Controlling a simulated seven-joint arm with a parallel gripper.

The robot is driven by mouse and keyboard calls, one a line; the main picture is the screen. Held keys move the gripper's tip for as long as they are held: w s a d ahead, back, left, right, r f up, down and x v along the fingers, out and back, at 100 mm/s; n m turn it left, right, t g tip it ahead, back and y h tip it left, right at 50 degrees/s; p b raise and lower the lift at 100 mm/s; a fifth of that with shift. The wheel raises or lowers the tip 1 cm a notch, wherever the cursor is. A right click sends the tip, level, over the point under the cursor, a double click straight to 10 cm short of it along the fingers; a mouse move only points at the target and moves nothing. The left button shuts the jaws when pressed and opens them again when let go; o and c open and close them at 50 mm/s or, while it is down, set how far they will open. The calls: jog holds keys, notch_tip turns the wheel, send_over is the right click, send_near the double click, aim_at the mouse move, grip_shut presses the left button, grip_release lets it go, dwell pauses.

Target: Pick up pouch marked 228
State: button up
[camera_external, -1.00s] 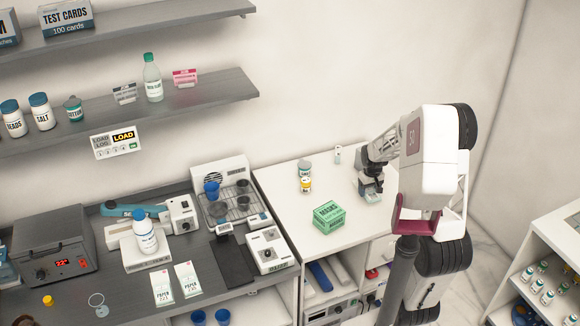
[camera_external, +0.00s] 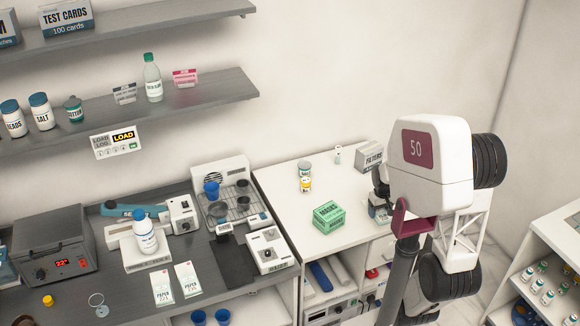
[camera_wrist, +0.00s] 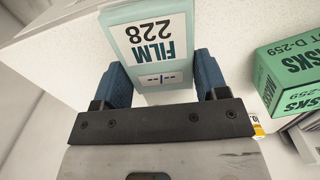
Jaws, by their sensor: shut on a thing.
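The pouch marked FILM 228 (camera_wrist: 152,40) is pale green with a white label, and its print is upside down in the wrist view. My gripper (camera_wrist: 162,76) is shut on it, with a blue finger pad against each side. In the external view my gripper (camera_external: 380,192) is at the right part of the white counter, partly hidden behind my own arm. The pouch is hard to make out there, and I cannot tell whether it is clear of the counter.
A green masks box (camera_external: 329,216) stands left of my gripper; it also shows at the right of the wrist view (camera_wrist: 294,78). A filters box (camera_external: 369,157) stands behind my gripper. A small jar (camera_external: 304,177) is farther left. Open shelves (camera_external: 545,262) stand at the right.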

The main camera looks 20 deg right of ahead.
jog(key=shift+s+a, duration=0.2)
jog(key=shift+s, duration=0.6)
jog(key=shift+w, duration=0.1)
